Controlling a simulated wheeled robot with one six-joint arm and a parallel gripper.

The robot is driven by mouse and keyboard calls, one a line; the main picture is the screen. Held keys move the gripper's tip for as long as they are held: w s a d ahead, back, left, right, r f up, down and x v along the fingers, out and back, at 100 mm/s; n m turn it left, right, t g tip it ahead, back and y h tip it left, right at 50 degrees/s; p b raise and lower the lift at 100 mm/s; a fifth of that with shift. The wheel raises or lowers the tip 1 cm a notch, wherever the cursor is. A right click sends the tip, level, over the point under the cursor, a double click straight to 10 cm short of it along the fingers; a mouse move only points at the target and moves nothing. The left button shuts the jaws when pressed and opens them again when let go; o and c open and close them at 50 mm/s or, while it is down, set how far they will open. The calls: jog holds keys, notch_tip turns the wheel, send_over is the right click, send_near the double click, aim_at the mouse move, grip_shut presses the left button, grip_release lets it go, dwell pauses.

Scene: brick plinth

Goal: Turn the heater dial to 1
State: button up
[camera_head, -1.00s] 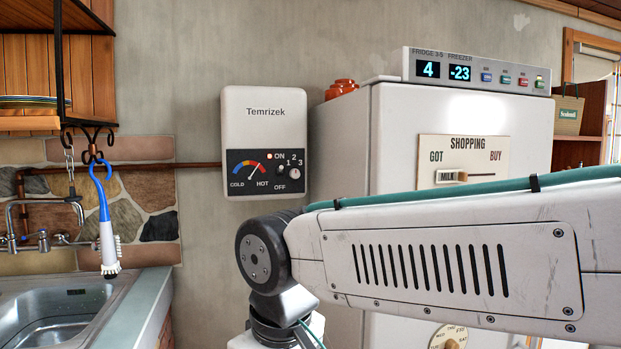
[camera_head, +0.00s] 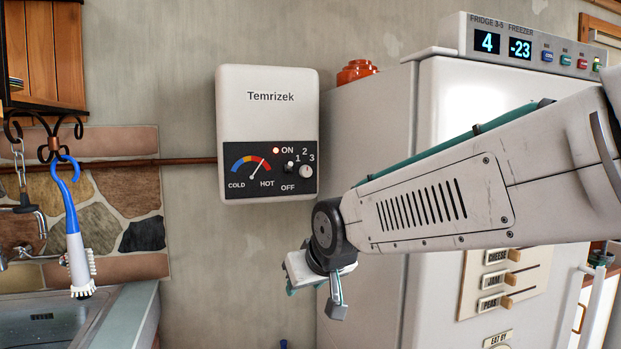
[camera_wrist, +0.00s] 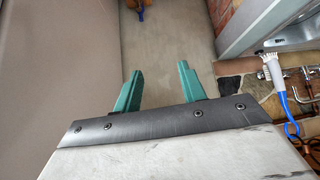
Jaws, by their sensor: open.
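The heater (camera_head: 268,105) is a white wall box marked Temrizek, with a black panel at its bottom. Its dial (camera_head: 306,171) is a small round light knob at the panel's right, with 1, 2 and 3 around it. I cannot tell exactly where its pointer stands. A small switch (camera_head: 288,167) sits left of the dial between ON and OFF, under a lit red lamp. My gripper (camera_head: 314,285) is below and right of the heater, apart from it. In the wrist view my gripper (camera_wrist: 159,68) shows two teal fingers, open and empty; the dial does not show there.
The white fridge (camera_head: 378,200) stands right of the heater, close behind my arm. A brush with a blue handle (camera_head: 76,230) hangs at left above the sink (camera_head: 45,325). A copper pipe (camera_head: 185,161) runs to the heater's left side. The wall before the heater is clear.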

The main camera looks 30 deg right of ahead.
jog(key=w+d+r+t+h, duration=0.1)
jog(key=w+d+r+t, duration=0.1)
jog(key=w+d, duration=0.15)
jog(key=w+d+r+m+t, duration=0.1)
jog(key=w+d+r+t, duration=0.1)
jog(key=w, duration=0.3)
jog(key=w+d+r+t+h, duration=0.1)
jog(key=w+d+t, duration=0.1)
jog(key=w, duration=0.3)
jog(key=t+h, duration=0.3)
jog(key=t, duration=0.5)
send_near(307, 174)
jog(key=shift+m, duration=0.4)
jog(key=x, duration=0.8)
jog(key=shift+w+d+r, duration=0.1)
jog(key=shift+w, duration=0.1)
jog(key=c, duration=0.7)
